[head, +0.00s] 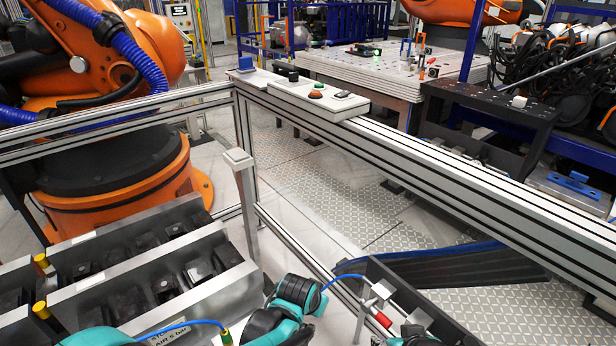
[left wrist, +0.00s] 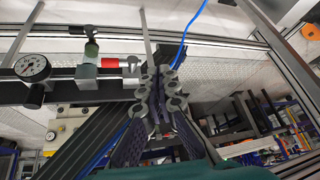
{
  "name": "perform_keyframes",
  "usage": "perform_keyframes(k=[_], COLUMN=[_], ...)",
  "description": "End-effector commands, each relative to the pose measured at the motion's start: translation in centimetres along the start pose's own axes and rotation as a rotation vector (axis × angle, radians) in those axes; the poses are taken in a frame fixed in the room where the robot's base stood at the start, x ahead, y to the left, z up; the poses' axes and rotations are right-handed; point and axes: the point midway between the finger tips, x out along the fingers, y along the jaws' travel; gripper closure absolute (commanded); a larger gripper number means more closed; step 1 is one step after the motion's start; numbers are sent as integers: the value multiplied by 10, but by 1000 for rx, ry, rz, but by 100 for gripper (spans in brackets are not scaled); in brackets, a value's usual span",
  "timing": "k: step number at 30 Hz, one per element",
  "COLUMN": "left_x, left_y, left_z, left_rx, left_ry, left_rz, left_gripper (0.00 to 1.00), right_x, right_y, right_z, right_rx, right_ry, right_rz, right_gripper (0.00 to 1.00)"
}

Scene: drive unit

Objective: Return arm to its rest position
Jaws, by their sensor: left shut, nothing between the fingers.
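My left gripper (left wrist: 166,82) is in the middle of the left wrist view. Its two ribbed grey fingers are together and nothing shows between them. The fingertips appear over or close to a dark rail with a red fitting (left wrist: 108,63), a green-grey valve (left wrist: 90,62) and a round pressure gauge (left wrist: 32,66); I cannot tell whether they touch it. In the head view, my teal and black left arm crosses the bottom edge. Its fingers cannot be made out there. My right gripper is not in view.
The red fitting also shows in the head view (head: 383,319), on a dark frame. A silver rail fence (head: 470,180) bears a button panel (head: 313,97). An orange robot (head: 120,190) stands at left behind a metal slotted rack (head: 150,290). Patterned floor lies beyond the fence.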

Motion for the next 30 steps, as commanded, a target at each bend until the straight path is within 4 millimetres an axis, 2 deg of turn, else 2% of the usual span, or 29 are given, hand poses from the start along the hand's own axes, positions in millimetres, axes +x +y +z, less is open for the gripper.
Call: perform_keyframes(k=[1, 6, 12, 15, 18, 22, 30], left_x=[-22, -87, -149, -172, -187, -197, -201], left_y=[-16, -58, -91, -100, -106, -108, -109], left_z=[7, 34, 83, 109, 132, 151, 158], left_rx=[-36, -152, -286, -348, -398, -438, -455], left_ry=[5, 25, 51, 64, 74, 83, 88], left_rz=[-17, -69, -133, -163, -188, -209, -218], left_gripper=[100, 100, 100, 100, 100, 100, 100], right_x=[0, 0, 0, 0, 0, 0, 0], right_y=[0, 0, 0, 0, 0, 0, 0], right_z=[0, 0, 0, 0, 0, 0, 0], right_rx=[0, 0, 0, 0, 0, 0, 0], right_ry=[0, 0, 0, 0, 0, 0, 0], right_rz=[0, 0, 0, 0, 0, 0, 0], right_gripper=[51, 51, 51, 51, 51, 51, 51])
